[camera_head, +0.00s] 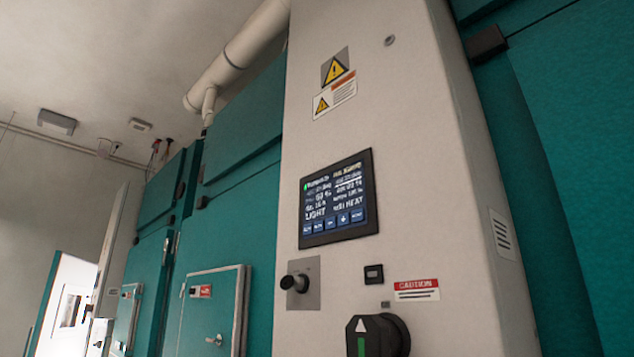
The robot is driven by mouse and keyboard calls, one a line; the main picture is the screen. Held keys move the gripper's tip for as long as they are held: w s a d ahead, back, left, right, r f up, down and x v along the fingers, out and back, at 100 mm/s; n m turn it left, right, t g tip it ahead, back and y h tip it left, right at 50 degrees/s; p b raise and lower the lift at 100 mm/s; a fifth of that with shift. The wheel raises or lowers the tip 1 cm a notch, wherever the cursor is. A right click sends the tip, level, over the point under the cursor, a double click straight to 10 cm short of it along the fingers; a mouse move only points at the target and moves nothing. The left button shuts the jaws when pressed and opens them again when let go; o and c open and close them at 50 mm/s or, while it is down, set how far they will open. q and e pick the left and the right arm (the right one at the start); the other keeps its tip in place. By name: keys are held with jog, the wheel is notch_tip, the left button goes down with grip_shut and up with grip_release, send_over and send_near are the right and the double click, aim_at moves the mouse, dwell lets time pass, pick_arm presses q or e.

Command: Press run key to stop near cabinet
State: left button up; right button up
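A white cabinet column (390,130) fills the middle and right of the head view. A dark touch screen (338,197) is set in its front, with lit text and a row of several blue keys (332,222) along its bottom. The labels on these keys are too small to read, so I cannot tell which is the run key. Neither of my grippers shows in the view.
Below the screen are a black knob (296,282), a small black switch (374,274) and a large rotary switch (376,336). Teal chambers (235,220) stand to the left, and a teal panel (560,170) to the right. A bright doorway (70,305) is at far left.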

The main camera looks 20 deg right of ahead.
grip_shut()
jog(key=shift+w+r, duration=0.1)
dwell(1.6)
